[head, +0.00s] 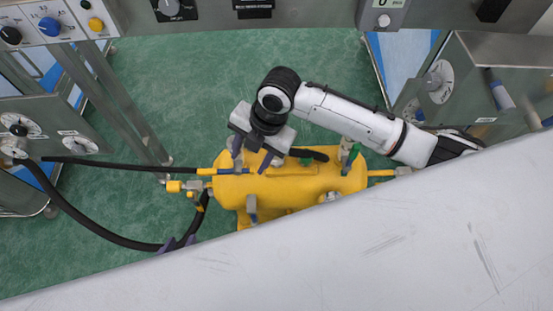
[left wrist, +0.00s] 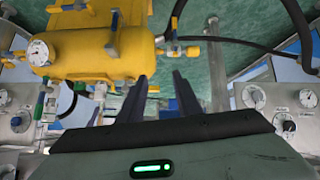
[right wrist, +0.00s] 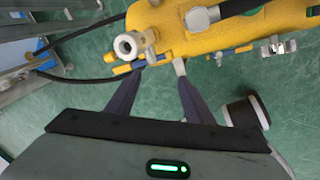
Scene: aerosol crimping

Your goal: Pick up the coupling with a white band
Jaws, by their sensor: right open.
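No coupling with a white band is clearly identifiable. A black cylinder with a white band (right wrist: 245,113) shows in the right wrist view, right of the fingers; I cannot tell whether it is the coupling or part of my arm. My right gripper (head: 251,164) is open above the yellow tank (head: 300,187), with nothing visibly held. In its wrist view the fingertips (right wrist: 160,74) are near a blue-handled yellow fitting (right wrist: 130,68).
Hose fittings (head: 185,186) stick out from the tank's left end, and an upper black hose (head: 120,163) runs there. Grey cabinets stand left (head: 70,165) and right (head: 470,85). A white surface (head: 300,260) fills the near side.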

